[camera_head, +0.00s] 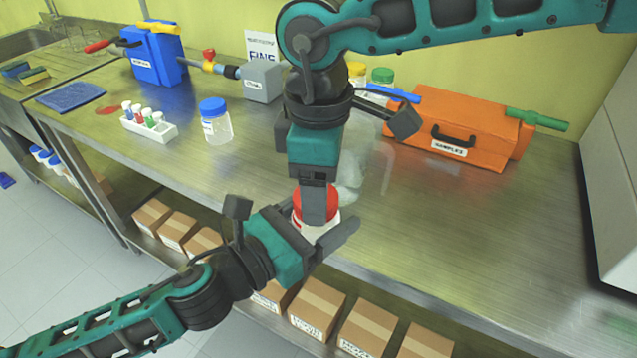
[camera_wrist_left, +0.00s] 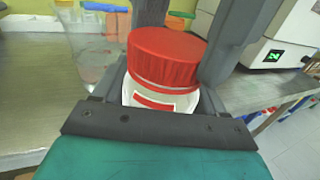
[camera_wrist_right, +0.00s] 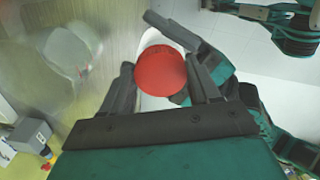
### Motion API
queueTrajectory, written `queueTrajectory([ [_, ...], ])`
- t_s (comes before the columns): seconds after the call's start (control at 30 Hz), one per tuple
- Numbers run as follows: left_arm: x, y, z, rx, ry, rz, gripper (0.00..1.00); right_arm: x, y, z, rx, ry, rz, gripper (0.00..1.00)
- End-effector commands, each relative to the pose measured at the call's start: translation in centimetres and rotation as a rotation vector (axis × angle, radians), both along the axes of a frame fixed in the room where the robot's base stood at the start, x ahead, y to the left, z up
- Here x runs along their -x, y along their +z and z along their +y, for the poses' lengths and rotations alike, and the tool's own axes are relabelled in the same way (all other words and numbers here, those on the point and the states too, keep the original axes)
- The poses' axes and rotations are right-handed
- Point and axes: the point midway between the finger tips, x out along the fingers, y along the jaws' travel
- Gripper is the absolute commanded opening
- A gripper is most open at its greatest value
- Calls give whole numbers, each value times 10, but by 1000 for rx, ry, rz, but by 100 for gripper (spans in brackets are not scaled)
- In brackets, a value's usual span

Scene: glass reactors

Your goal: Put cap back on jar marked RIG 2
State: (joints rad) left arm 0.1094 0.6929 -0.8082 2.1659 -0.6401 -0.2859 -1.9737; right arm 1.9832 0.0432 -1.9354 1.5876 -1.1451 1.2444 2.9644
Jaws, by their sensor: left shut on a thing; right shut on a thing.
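The red cap (camera_head: 310,200) sits on the mouth of a jar (camera_head: 322,226) in front of the bench edge. In the left wrist view the cap (camera_wrist_left: 163,58) covers the jar top; I cannot tell how tightly it is seated. The jar's white label with a red bar (camera_wrist_left: 155,103) shows, but no readable marking. My left gripper (camera_head: 322,240) is shut around the jar body. My right gripper (camera_head: 317,205) comes down from above and is shut on the cap; in the right wrist view its fingers flank the cap (camera_wrist_right: 163,70).
A clear glass vessel (camera_head: 352,175) stands behind my right gripper. A blue-lidded jar (camera_head: 216,122), a tube rack (camera_head: 150,128), a blue box (camera_head: 152,55) and an orange case (camera_head: 462,130) stand on the bench. Cardboard boxes (camera_head: 318,305) sit below. The bench's right front is clear.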

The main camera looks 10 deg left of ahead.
Motion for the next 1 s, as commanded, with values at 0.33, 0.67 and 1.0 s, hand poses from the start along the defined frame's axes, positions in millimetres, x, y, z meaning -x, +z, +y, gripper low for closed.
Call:
queueTrajectory([
  [0.33, -2, 0, 2, -1, 6, 2, 0, 1, 0, -1, 2, 1, 5, 79],
  [0.67, -1, 0, 1, 0, 3, 1, 0, -1, 1, -1, 2, -1, 2, 87],
  [1.0, -1, 0, 1, 0, 2, 0, 0, -2, 38, -1, 0, -1, -1, 87],
])
